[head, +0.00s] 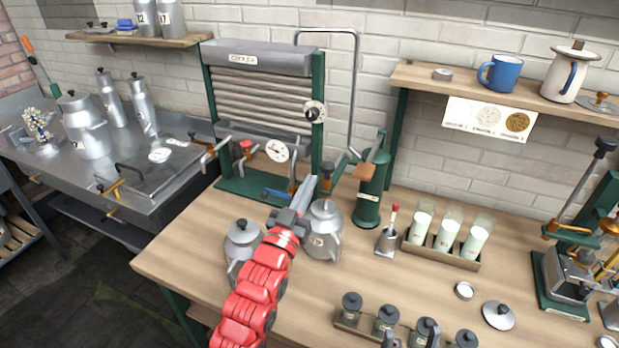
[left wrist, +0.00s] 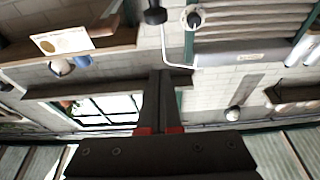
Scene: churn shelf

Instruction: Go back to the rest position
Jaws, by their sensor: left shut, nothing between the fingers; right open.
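My left gripper (head: 306,184) is at the end of the red arm in the head view. It is above the wooden bench, over the gap between two metal cans and in front of the cooler frame. In the left wrist view its dark fingers (left wrist: 164,76) are together with nothing between them.
A lidded can (head: 243,243) and a spouted can (head: 322,240) stand close under my left gripper. The cooler (head: 262,88), green cylinder (head: 371,190), bottle rack (head: 440,255) and jar rack (head: 343,318) are nearby. The bench's left front (head: 185,265) is clear.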

